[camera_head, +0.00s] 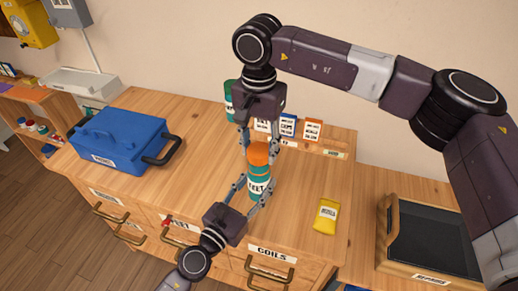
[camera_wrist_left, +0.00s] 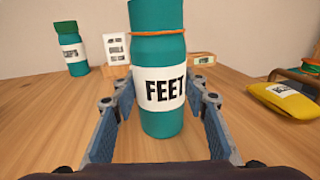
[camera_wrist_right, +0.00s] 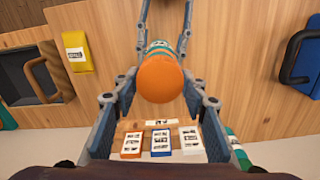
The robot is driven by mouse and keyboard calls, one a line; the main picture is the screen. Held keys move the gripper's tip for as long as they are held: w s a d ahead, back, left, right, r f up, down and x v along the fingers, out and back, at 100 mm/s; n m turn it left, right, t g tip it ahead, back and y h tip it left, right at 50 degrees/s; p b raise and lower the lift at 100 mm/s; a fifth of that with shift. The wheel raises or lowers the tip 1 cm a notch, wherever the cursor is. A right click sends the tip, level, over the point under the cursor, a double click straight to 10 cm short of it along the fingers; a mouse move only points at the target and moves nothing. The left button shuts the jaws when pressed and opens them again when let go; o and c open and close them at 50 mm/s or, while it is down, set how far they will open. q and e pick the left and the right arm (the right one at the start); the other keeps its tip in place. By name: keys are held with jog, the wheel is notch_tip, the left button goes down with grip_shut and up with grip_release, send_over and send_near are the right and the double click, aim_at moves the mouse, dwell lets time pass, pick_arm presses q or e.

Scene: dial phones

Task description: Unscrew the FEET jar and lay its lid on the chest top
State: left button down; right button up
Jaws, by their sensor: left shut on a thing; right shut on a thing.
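The FEET jar (camera_head: 260,189) stands upright on the wooden chest top, teal with a white label and an orange top (camera_head: 258,154). In the left wrist view the jar (camera_wrist_left: 160,122) is between the fingers of my left gripper (camera_head: 252,196), which is shut on its body. My right gripper (camera_head: 260,146) comes from above and is shut on the lid; in the right wrist view the orange top (camera_wrist_right: 160,79) is between its fingers. The lid still sits on the jar, but whether it is loosened I cannot tell.
A blue toolbox (camera_head: 121,138) stands at the left of the chest top. A yellow packet (camera_head: 326,215) lies at the right. Small boxes (camera_head: 313,129) and a teal jar (camera_wrist_left: 71,50) stand at the back. Bare wood (camera_head: 200,168) lies left of the jar.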

aim_at(259, 150)
notch_tip(259, 150, up, 3)
jog(key=shift+r, duration=0.2)
pick_arm(q)
jog(key=c, duration=1.1)
grip_release()
jog(key=shift+s, duration=0.1)
jog(key=v, duration=1)
jog(key=shift+s+a, duration=0.2)
jog(key=shift+s, duration=0.05)
jog(key=shift+s+a, duration=0.35)
jog(key=shift+s, duration=0.2)
jog(key=shift+r, duration=0.1)
